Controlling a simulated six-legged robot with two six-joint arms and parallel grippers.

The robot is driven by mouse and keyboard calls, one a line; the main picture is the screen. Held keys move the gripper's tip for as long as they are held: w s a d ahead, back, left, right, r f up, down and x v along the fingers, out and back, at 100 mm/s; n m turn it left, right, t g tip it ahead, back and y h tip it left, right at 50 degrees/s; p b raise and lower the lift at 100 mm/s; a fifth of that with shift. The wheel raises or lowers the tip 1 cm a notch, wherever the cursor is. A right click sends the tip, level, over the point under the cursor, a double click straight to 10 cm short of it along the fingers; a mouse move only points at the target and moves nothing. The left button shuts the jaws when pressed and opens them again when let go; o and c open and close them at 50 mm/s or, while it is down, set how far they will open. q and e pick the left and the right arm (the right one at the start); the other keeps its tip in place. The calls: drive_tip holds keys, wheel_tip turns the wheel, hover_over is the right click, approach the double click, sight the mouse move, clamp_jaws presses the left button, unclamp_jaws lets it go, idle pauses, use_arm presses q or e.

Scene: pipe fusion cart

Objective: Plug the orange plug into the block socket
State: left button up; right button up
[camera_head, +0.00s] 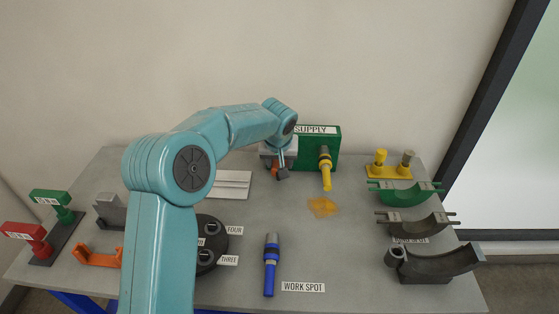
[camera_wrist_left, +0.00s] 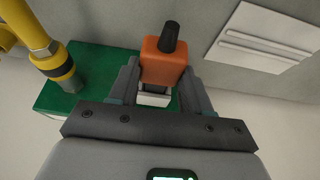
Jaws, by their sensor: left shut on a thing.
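The orange plug (camera_wrist_left: 163,68) is between the two grey fingers of my left gripper (camera_wrist_left: 158,82) in the left wrist view, with a black cable stub on its outer end. A pale metal part shows at its other end. In the head view my left gripper (camera_head: 280,171) is at the left front of the green SUPPLY block (camera_head: 331,152), with a bit of orange at its fingers. The green block also shows behind the plug in the wrist view (camera_wrist_left: 90,95). I cannot make out the socket opening or whether the plug touches it. My right gripper is not in view.
A yellow hose coupling (camera_head: 326,170) sticks out of the block, right of my gripper. A white ribbed plate (camera_head: 233,184) lies to its left. Curved green and grey cradles (camera_head: 405,194) stand at right. An orange stain marks the table.

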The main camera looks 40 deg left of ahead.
use_arm(q)
drive_tip(key=shift+w+a+r+p, duration=0.1)
drive_tip(key=shift+w+a+p, duration=0.35)
drive_tip(key=shift+w+p, duration=0.3)
drive_tip(key=o, duration=1.4)
drive_tip(key=shift+w, duration=0.1)
drive_tip(key=shift+d+r, duration=0.1)
drive_tip(key=shift+r, duration=0.25)
drive_tip(key=v, duration=0.5)
drive_tip(key=b+v, duration=0.1)
drive_tip(key=v, duration=0.9)
drive_tip(key=shift+s+d+r, duration=0.1)
drive_tip(key=shift+s+r, duration=0.15)
drive_tip(key=shift+s, duration=0.1)
drive_tip(key=shift+f, duration=0.1)
